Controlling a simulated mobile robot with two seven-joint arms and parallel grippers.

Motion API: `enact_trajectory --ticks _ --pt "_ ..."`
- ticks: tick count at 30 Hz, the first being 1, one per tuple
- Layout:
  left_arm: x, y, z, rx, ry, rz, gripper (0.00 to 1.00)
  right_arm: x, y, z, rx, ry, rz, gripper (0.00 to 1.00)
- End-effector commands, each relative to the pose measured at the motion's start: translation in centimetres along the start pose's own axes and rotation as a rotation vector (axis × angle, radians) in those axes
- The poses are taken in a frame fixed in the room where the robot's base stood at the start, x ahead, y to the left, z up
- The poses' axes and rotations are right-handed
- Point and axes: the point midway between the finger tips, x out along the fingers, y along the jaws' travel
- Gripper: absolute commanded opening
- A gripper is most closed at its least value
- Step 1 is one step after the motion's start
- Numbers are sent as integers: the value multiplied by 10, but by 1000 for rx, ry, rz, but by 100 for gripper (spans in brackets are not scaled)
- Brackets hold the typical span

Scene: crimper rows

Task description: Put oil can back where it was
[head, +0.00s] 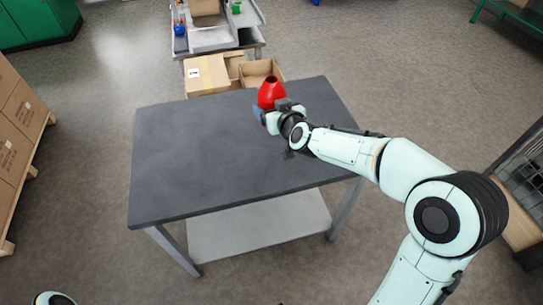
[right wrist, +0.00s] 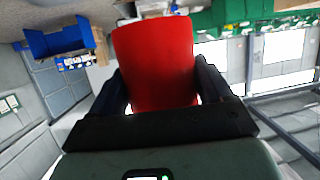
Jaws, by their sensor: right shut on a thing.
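The red oil can (head: 271,92) is at the far edge of the dark grey table (head: 200,150), right of the table's middle. My right gripper (head: 268,110) is shut on it. In the right wrist view the oil can (right wrist: 156,62) stands between the two dark fingers of the right gripper (right wrist: 160,95). The can looks upright in the head view. I cannot tell whether its base touches the table. My left gripper is not in view; only a small piece of pale arm shows at the bottom left of the head view.
The rest of the tabletop is bare. Open cardboard boxes (head: 207,75) stand behind the table's far edge, with a grey workbench (head: 212,38) holding small items beyond them. Stacked cartons (head: 18,130) are at the left, a green cabinet (head: 35,22) at the upper left, and a rack (head: 525,180) at the right.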

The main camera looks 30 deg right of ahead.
Motion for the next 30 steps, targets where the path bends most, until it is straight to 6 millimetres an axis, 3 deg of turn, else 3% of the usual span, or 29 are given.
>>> enact_trajectory --ticks 6,15,23,30 --pt "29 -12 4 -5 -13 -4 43 19 0 56 -1 -7 -1 40" --pt "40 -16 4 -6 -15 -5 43 44 0 121 1 -6 0 40" --pt "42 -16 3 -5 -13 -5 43 52 -1 143 0 -1 -1 40" --pt "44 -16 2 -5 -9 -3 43 64 0 175 2 -4 -1 40"
